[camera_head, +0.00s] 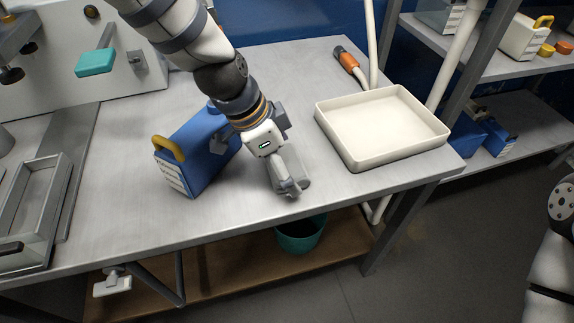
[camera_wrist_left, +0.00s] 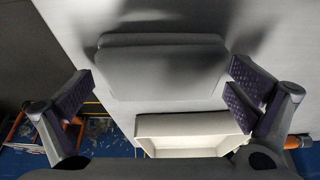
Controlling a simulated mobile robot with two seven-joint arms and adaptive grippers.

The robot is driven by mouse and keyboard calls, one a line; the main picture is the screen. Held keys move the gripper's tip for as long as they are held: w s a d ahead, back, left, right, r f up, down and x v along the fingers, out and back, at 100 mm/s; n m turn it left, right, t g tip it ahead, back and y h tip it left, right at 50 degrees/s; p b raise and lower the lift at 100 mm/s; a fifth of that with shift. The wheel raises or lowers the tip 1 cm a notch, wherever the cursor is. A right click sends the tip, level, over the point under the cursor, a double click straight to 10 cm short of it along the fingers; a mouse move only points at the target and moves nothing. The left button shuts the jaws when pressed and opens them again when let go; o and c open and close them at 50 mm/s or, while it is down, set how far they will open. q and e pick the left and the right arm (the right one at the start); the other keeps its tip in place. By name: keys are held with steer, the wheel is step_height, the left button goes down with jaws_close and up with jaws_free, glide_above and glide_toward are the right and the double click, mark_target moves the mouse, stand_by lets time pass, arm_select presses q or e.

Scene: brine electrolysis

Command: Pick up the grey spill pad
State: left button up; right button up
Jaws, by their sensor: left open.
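The grey spill pad (camera_wrist_left: 163,68) shows in the left wrist view as a flat, rounded grey slab on the pale table top. It lies between my open left fingers, with a gap on each side. My left gripper (camera_wrist_left: 160,100) is open and empty. In the head view my left gripper (camera_head: 287,188) points down near the table's front edge. There it hides most or all of the pad, and I cannot tell pad from finger. My right gripper is out of view; only part of my right arm shows at the right edge.
A blue jug (camera_head: 196,155) with a yellow handle stands close left of the gripper. A cream tray (camera_head: 397,160) sits to the right, and an orange-handled tool (camera_head: 349,63) lies behind it. A metal frame (camera_head: 30,215) is at far left. The front middle of the table (camera_head: 150,222) is clear.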

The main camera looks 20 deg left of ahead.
mark_target(292, 159)
arm_select(q)
steer(key=shift+r, duration=0.2)
steer(key=shift+c, duration=0.8)
steer(key=c, duration=0.9)
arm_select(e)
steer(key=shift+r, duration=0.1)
arm_select(q)
steer(key=shift+r, duration=0.15)
step_height(292, 159, up, 3)
steer(key=shift+w+f+p, duration=0.15)
steer(key=shift+p, duration=0.15)
steer(key=s+r+p, duration=0.1)
steer(key=s+r, duration=0.2)
steer(key=s, duration=0.1)
steer(key=s+d+r+p, duration=0.1)
steer(key=s+r, duration=0.2)
steer(key=s, duration=0.2)
steer(key=s+r+p, duration=0.1)
steer(key=s+r, duration=0.3)
steer(key=s, duration=0.1)
steer(key=shift+d+p, duration=0.35)
steer(key=shift+d, duration=0.05)
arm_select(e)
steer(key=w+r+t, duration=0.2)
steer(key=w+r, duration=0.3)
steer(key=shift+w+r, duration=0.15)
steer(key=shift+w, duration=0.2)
